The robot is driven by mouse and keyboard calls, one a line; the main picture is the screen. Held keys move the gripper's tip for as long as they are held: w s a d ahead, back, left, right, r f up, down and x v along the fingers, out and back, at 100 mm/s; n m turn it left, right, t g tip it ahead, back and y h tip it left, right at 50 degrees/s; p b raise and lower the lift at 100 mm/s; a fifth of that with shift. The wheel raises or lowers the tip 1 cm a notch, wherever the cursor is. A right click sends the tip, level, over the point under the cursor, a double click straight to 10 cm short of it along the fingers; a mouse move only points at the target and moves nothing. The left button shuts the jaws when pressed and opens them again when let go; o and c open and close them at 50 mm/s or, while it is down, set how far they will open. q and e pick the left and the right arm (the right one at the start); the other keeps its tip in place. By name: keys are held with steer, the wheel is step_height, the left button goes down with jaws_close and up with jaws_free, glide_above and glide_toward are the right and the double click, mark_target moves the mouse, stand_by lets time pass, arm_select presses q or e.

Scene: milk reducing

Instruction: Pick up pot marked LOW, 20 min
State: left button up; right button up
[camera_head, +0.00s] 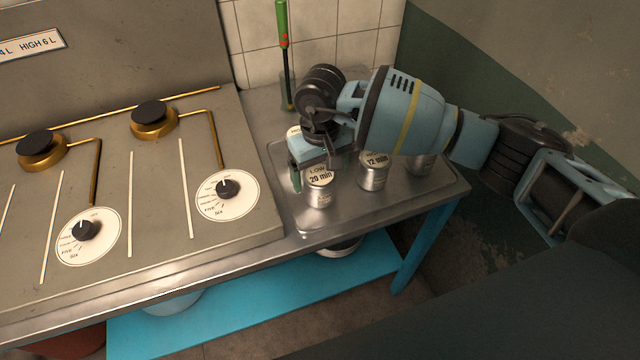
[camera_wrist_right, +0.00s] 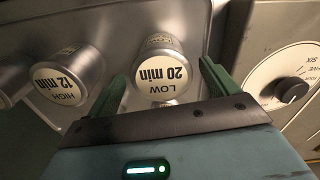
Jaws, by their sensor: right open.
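The pot marked LOW, 20 min (camera_head: 319,190) is a small silver can with a printed lid. It stands upright on the metal tray (camera_head: 420,203) at the front left. My right gripper (camera_head: 312,180) is over it from above and behind. In the right wrist view the pot (camera_wrist_right: 165,62) lies between the two green fingers of my right gripper (camera_wrist_right: 168,78), which are open with a gap on each side. I cannot tell how far down the fingers reach along the pot. My left gripper is not in view.
A pot marked 12 min (camera_head: 373,172) stands to the right on the tray, marked HIGH in the wrist view. Another pot (camera_head: 420,163) stands farther right, partly hidden by my arm. The stove knob (camera_head: 226,188) is close on the left. A green-handled tool (camera_head: 284,45) stands behind.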

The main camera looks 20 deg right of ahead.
steer(key=shift+a+f, duration=0.1)
steer(key=shift+f, duration=1.45)
steer(key=c, duration=1.2)
step_height(320, 180, up, 10)
